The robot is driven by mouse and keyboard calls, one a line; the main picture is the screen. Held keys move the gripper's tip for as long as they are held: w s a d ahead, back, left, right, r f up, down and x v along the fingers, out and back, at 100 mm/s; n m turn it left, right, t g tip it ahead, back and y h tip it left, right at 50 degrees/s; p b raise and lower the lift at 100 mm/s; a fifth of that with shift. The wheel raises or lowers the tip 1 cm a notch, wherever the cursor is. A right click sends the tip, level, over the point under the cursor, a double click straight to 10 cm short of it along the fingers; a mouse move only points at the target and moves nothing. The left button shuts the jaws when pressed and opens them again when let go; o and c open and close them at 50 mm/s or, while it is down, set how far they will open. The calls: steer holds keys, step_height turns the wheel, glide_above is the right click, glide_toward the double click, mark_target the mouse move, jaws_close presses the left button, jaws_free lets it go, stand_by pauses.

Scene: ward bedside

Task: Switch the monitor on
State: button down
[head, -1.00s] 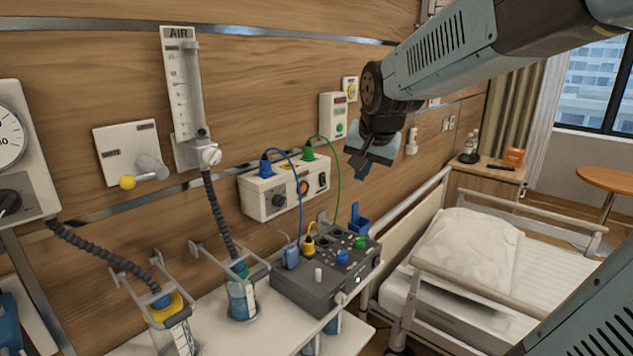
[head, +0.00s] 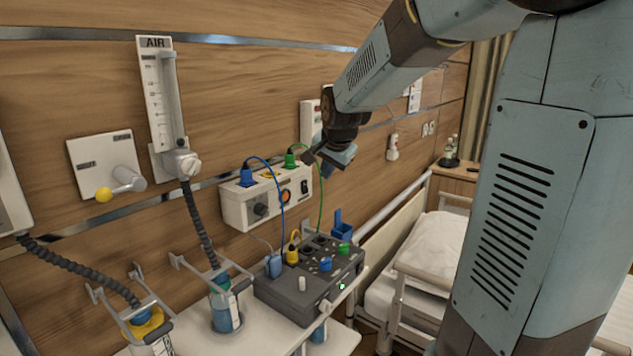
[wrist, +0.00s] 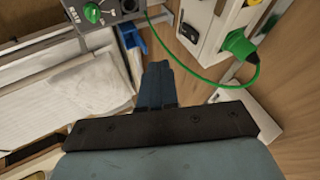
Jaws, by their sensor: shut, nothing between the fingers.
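No screen shows, and I cannot tell which unit is the monitor. A white wall box (head: 232,212) has a dark knob, an orange-ringed button (head: 285,196), a black rocker switch (head: 304,187), and blue and green plugs on top. A grey socket unit (head: 290,300) with coloured plugs and a small green light stands on the shelf below. My gripper (head: 328,158) is shut and empty, apart from the white box, near its right end. In the wrist view its closed fingers (wrist: 157,72) point between the white box (wrist: 203,22) and the grey unit (wrist: 128,14).
A white panel (head: 311,122) is on the wall behind my arm. A bed (head: 400,225) stands at the right. Bottles with hoses occupy the shelf's left.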

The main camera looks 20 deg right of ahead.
mark_target(305, 187)
steer(key=w+a+f, duration=0.2)
steer(key=w+f, duration=0.6)
steer(key=shift+w+f, duration=0.2)
steer(key=shift+w, duration=0.1)
steer(key=shift+a, duration=0.1)
